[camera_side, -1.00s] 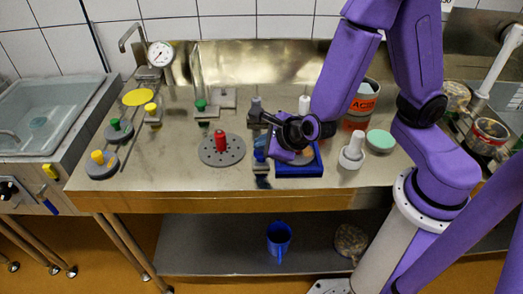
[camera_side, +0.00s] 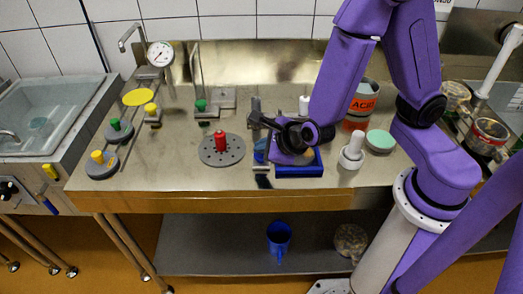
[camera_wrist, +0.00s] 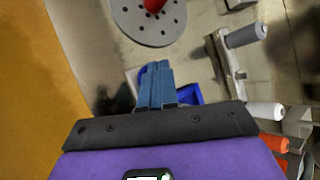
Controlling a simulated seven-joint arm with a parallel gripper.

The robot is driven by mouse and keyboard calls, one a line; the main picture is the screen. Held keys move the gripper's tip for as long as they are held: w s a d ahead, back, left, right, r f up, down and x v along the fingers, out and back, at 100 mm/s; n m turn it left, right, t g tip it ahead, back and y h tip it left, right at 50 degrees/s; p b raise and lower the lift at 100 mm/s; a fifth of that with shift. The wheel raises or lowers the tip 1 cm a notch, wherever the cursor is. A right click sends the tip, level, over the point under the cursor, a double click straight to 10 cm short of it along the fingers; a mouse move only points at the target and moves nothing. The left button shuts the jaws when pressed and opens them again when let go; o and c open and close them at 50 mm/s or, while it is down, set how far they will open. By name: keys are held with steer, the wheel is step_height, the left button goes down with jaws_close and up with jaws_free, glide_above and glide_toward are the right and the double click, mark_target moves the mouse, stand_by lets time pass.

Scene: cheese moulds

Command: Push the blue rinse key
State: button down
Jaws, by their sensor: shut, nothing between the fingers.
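My gripper (camera_side: 261,154) hangs over the front middle of the steel counter, and its blue fingers show closed together in the wrist view (camera_wrist: 154,82). They hold nothing. A blue patch (camera_wrist: 187,94) shows beside and behind the fingers in the wrist view, partly hidden; I cannot tell whether it is the rinse key or the tray. The blue tray (camera_side: 300,171) stands just right of the fingers in the side view, partly covered by my gripper. A small blue piece (camera_side: 49,206) is on the sink unit's front at the far left. No blue key is clearly readable.
A perforated grey disc (camera_side: 236,157) with a red mould (camera_side: 221,141) stands left of my gripper. A grey post (camera_side: 256,108) stands close behind. A white bottle (camera_side: 352,151) and an acid container (camera_side: 360,106) are to the right. The front counter between disc and left pedestals is clear.

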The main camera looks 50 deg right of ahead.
steer(key=shift+r, duration=0.7)
steer(key=shift+r, duration=3)
steer(key=s+d+r+m+g+h, duration=0.15)
steer(key=s+d+m+g, duration=0.45)
steer(key=m, duration=1.2)
steer(key=s+d+r+m+g+y, duration=0.1)
steer(key=s+m+g+y, duration=0.1)
steer(key=s+m, duration=1.1)
steer(key=shift+s+d+r+m+g, duration=0.25)
steer(key=shift+s+d+m+g, duration=0.15)
steer(key=shift+s+g, duration=0.15)
